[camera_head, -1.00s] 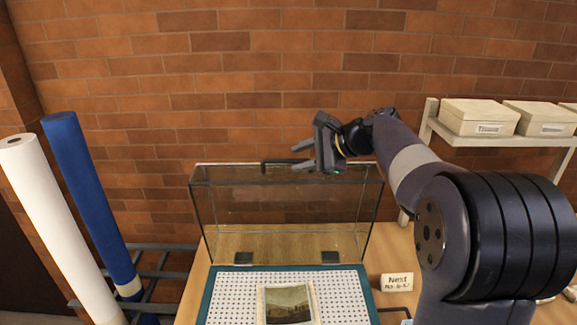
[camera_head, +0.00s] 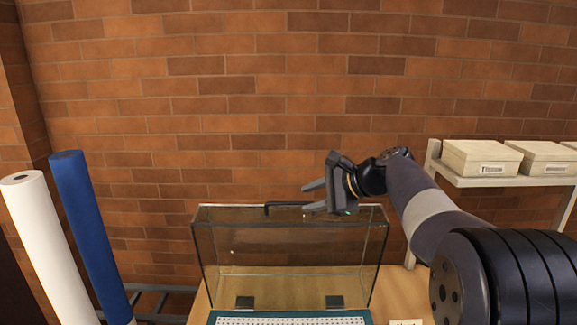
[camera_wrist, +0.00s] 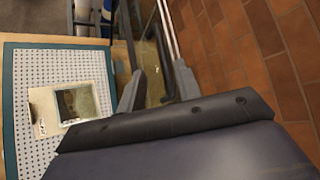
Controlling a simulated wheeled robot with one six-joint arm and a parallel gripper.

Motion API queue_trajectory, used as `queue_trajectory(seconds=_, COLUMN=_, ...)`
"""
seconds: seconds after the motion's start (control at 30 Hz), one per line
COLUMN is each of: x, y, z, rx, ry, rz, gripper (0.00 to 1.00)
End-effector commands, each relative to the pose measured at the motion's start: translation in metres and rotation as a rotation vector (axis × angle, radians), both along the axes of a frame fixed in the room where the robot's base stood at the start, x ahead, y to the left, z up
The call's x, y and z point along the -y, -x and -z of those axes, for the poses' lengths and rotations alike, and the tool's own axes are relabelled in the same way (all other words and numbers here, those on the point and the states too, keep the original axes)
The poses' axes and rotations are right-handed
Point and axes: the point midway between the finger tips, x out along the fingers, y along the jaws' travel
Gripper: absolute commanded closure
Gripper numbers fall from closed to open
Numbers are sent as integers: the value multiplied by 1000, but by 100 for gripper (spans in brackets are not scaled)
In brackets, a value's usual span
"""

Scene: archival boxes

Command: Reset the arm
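My gripper (camera_head: 314,196) is raised in front of the brick wall, at the height of the top edge of a clear glass lid (camera_head: 290,250). The lid stands upright at the back of a teal-edged, perforated white board (camera_head: 290,319). In the wrist view a small picture in a pale mount (camera_wrist: 75,105) lies on that board (camera_wrist: 25,80).
A white roll (camera_head: 50,250) and a blue roll (camera_head: 90,235) stand at the left. A shelf (camera_head: 505,180) at the right holds pale boxes (camera_head: 481,158). A small card (camera_head: 405,322) is at the lower edge. The brick wall (camera_head: 270,90) is behind.

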Motion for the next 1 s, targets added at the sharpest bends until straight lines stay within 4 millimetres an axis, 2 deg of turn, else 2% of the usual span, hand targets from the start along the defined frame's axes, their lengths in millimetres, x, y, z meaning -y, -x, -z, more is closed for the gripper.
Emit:
queue_trajectory(seconds=0.2, x=-32, y=-22, z=22, rx=-5, ry=-1, rz=-4, gripper=67)
queue_trajectory(seconds=0.47, x=-57, y=-40, z=43, rx=-4, ry=1, rz=-2, gripper=67)
queue_trajectory(seconds=0.63, x=-56, y=-34, z=44, rx=15, ry=2, rz=0, gripper=67)
queue_trajectory(seconds=1.0, x=-56, y=-32, z=45, rx=16, ry=4, rz=-2, gripper=67)
